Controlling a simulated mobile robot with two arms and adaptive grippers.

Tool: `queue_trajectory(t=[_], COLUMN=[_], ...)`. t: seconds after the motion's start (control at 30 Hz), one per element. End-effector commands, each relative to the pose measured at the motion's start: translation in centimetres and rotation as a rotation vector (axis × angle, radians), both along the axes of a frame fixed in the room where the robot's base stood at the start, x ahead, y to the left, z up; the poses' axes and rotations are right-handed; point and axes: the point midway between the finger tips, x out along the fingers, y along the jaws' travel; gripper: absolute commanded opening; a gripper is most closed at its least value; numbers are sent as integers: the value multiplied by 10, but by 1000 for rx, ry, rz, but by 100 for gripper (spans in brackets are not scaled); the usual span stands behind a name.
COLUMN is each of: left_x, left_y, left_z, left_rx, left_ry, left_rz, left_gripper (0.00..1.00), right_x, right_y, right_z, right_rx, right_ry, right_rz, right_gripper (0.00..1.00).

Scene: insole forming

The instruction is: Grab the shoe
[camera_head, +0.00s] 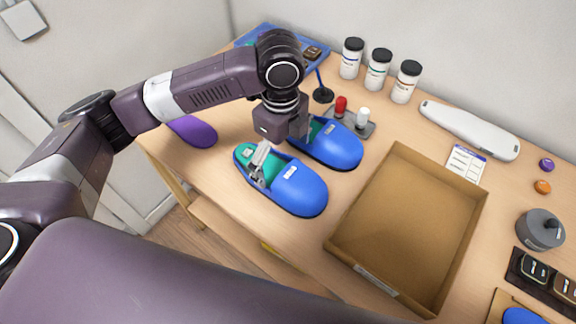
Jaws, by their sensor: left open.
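Two blue shoes with green insides lie on the wooden table. The nearer shoe (301,191) has its rounded toe toward the lower right. The farther shoe (338,148) lies just behind it, partly hidden by my arm. My left gripper (257,172) comes down from above at the open heel part of the nearer shoe, with its fingers open at the shoe's opening. I cannot tell whether the fingers touch the shoe. My right gripper does not show.
An empty cardboard box (410,222) stands right of the shoes. A purple insole (193,131) lies to the left. Several white jars (378,69) line the back, near a small stand with red and white knobs (362,118). A long white device (470,130) lies at the back right.

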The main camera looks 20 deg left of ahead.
Motion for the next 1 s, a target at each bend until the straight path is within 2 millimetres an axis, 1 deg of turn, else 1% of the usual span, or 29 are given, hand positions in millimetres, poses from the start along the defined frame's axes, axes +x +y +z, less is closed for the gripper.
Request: queue_trajectory(t=[0.13, 0.3, 0.43, 0.5, 0.6, 0.77, 0.87, 1.0], left_x=[-1, 0, 2, 3, 3, 3, 3, 3], left_y=[1, 0, 0, -1, -1, -1, -1, -1], left_z=[-16, -34, -54, -65, -74, -76, -76, -76], left_rx=[2, 2, 3, 1, 2, 1, 1, 1], left_ry=[5, 5, 5, 4, 1, 1, 1, 0], left_rz=[2, 1, 2, 1, 0, 0, 0, 0], left_gripper=[100, 100, 100, 100, 100, 100, 100, 85], right_x=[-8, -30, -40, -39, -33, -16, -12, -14], right_y=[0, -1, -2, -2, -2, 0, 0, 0], right_z=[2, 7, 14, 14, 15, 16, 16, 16], right_rx=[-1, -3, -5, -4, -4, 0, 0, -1], right_ry=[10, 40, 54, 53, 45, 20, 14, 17], right_rz=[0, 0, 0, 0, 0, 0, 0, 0], right_gripper=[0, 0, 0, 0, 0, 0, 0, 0])
